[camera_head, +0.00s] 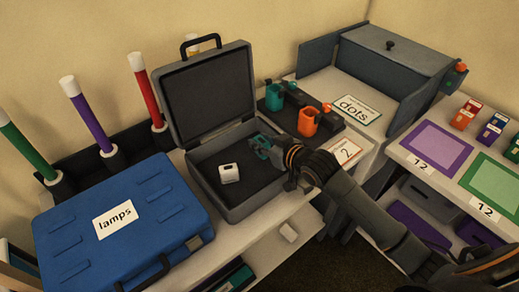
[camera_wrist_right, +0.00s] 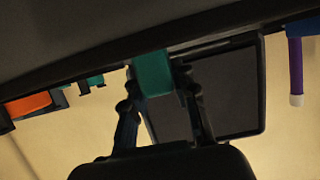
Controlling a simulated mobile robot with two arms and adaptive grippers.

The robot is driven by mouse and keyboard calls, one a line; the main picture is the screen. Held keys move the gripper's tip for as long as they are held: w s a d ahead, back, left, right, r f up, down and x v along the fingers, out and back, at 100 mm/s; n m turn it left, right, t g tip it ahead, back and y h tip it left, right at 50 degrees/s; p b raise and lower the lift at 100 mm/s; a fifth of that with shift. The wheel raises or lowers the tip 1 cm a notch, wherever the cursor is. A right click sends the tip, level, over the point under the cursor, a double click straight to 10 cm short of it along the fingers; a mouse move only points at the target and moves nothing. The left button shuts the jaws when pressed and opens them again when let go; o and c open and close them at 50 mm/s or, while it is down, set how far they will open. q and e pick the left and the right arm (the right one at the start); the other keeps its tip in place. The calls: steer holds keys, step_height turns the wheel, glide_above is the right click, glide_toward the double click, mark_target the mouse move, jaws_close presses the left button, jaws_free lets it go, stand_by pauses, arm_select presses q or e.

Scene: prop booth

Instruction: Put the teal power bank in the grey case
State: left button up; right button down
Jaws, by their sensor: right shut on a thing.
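The grey case (camera_head: 205,90) stands open in the middle of the head view, its lid tilted up at the back. A white block (camera_head: 229,173) lies on its dark floor. My right gripper (camera_head: 268,150) is shut on the teal power bank (camera_head: 261,143), at the right side of the case opening. I cannot tell how high the power bank is above the floor of the case. In the right wrist view, the teal power bank (camera_wrist_right: 153,72) sits between the two dark fingers, with the case lid (camera_wrist_right: 238,92) behind. My left gripper is not in view.
A blue case labelled "lamps" (camera_head: 125,222) lies left of the grey case. Upright coloured tubes (camera_head: 88,122) stand at the left. A "dots" card (camera_head: 352,107) lies farther right.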

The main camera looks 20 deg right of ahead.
steer(key=shift+w+f, duration=0.25)
steer(key=shift+f, duration=0.05)
steer(key=shift+w+a+f, duration=0.1)
steer(key=shift+a+f, duration=0.05)
steer(key=shift+f, duration=1.55)
steer(key=shift+f, duration=0.2)
steer(key=c, duration=1.1)
jaws_free()
steer(key=shift+o, duration=0.2)
steer(key=shift+r, duration=0.1)
steer(key=shift+r, duration=0.15)
steer(key=v, duration=1.2)
